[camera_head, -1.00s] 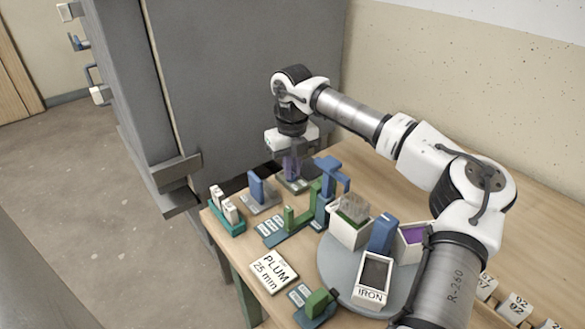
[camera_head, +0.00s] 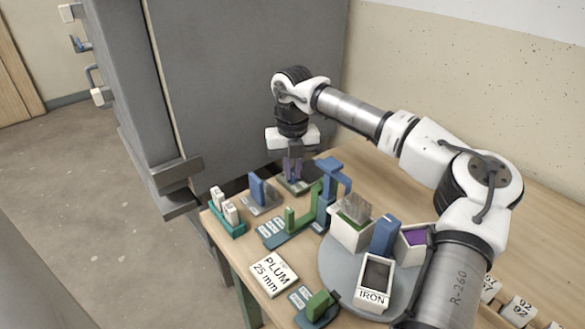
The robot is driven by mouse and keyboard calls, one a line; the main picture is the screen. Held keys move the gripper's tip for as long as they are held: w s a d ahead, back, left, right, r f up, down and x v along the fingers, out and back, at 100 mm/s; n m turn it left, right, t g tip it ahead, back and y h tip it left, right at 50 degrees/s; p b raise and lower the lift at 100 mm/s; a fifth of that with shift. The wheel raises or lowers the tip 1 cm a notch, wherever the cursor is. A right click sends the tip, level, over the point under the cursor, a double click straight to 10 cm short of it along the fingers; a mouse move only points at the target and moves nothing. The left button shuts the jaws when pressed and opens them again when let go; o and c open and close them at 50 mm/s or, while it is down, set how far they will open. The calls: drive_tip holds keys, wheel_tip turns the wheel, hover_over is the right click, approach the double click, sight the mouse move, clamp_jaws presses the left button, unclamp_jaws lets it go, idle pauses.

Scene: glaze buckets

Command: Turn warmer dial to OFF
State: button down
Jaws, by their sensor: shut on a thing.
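My gripper (camera_head: 293,172) points straight down at the back of the table, near the grey cabinet. The handle stands on a small grey base (camera_head: 304,186) with a pale marking strip. The fingers cover much of the handle, and the markings are too small to read, so I cannot tell which setting it points at.
A blue upright plate on a grey base (camera_head: 262,191) stands left of my gripper. A blue and green stand (camera_head: 325,200) is close on its right. A round grey turntable (camera_head: 340,272) carries white buckets. A PLUM 25 mm card (camera_head: 273,275) lies in front.

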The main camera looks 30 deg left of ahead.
drive_tip(key=c, duration=1.5)
unclamp_jaws()
drive_tip(key=shift+r, duration=0.1)
wheel_tip(320, 180, up, 14)
drive_tip(key=shift+f, duration=0.2)
